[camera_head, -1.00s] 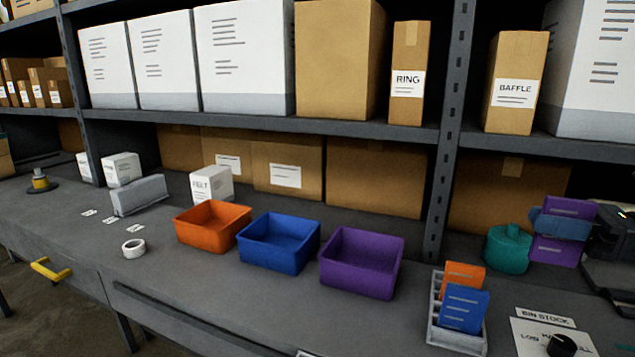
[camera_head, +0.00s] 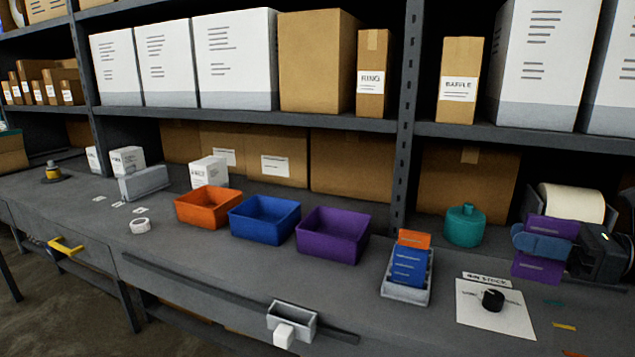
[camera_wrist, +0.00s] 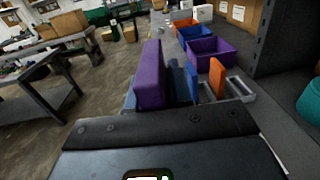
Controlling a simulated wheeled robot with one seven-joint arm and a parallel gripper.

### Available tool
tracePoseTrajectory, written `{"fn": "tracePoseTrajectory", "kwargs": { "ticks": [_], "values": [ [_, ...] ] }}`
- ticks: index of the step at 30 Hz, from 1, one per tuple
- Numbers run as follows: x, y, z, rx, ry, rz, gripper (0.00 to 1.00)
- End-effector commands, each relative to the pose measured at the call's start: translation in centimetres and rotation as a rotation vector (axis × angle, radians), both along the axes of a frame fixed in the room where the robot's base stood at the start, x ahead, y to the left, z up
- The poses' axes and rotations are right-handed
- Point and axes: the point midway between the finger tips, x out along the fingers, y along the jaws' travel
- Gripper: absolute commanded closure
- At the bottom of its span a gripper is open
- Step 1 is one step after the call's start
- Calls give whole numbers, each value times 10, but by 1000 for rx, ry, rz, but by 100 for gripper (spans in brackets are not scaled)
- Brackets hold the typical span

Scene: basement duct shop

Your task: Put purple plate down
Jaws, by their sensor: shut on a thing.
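My gripper (camera_head: 545,243) is at the right of the head view, its blue finger pads shut on the purple plate (camera_head: 537,268). The plate shows above and below the pads. In the wrist view the purple plate (camera_wrist: 151,75) stands upright between the blue fingers. It is held up, right of the grey slotted rack (camera_head: 405,296) in the head view and apart from it. The rack holds a blue plate (camera_head: 408,268) and an orange plate (camera_head: 414,238). In the wrist view the held plate hides part of the rack (camera_wrist: 240,88).
Orange (camera_head: 207,207), blue (camera_head: 265,220) and purple (camera_head: 332,235) bins line the bench left of the rack. A teal canister (camera_head: 464,226) stands behind. A sheet with a black knob (camera_head: 493,299) lies right of the rack. A shelf post (camera_head: 404,120) rises behind.

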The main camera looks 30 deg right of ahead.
Motion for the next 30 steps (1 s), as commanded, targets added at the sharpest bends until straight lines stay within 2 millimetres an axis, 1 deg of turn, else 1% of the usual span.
{"fn": "tracePoseTrajectory", "kwargs": {
  "ticks": [1, 7, 10, 14, 18, 24, 26, 29, 30],
  "values": [
    [2, 8, -6, 4, -1, -11, 100],
    [11, 39, -34, 5, -3, -82, 100],
    [18, 60, -52, 5, -2, -128, 100],
    [30, 96, -86, 9, 0, -209, 100],
    [44, 140, -127, 7, 0, -310, 100],
    [61, 194, -177, 5, 1, -434, 100],
    [66, 209, -191, 6, 1, -471, 100],
    [72, 226, -207, 6, 0, -518, 100],
    [74, 228, -212, 4, -1, -533, 100]
  ]
}}
